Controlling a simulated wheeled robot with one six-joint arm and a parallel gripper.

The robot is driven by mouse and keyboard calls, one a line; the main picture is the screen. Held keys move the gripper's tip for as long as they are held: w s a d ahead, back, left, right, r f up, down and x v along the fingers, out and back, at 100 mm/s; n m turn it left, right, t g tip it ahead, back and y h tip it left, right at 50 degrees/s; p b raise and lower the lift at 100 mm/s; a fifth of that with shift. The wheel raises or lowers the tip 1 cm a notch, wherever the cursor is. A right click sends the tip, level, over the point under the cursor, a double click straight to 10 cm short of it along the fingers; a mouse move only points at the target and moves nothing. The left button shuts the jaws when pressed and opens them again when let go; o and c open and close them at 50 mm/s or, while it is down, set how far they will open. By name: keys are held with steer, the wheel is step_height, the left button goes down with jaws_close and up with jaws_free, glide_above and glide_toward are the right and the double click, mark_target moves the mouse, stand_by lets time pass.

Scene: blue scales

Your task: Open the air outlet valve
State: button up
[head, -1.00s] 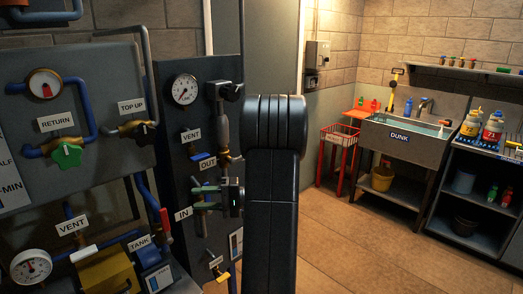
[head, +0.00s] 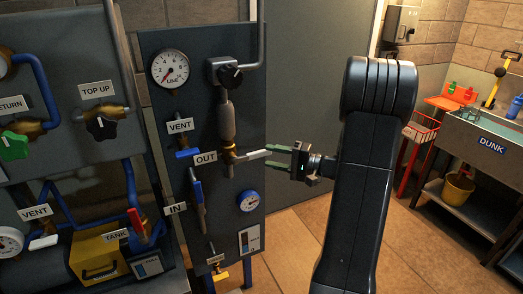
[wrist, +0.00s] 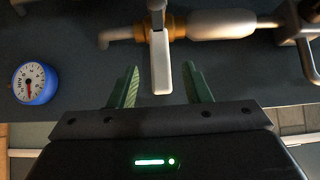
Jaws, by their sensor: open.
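The valve at the OUT label (head: 204,158) has a brass body (head: 228,155) and a pale lever (head: 253,155) pointing right, across the vertical pipe. In the wrist view the lever (wrist: 161,65) reaches down from the brass fitting (wrist: 153,27) toward my gripper. My gripper (head: 270,157) is open just right of the lever, with one green finger above and one below its line. In the wrist view the lever's end lies between the open fingers (wrist: 160,80), with gaps on both sides. No contact is visible.
On the same dark panel are a LINE gauge (head: 170,68), a black knob (head: 231,76), a blue VENT handle (head: 187,152), a blue lever (head: 199,200) near IN and a blue gauge (head: 249,201). Another piped panel stands left. The floor (head: 295,235) to the right is open.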

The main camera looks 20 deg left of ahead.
mark_target(261, 155)
steer(key=a, duration=0.3)
steer(key=a+p, duration=0.1)
steer(key=a, duration=0.1)
steer(key=shift+s, duration=0.3)
jaws_close()
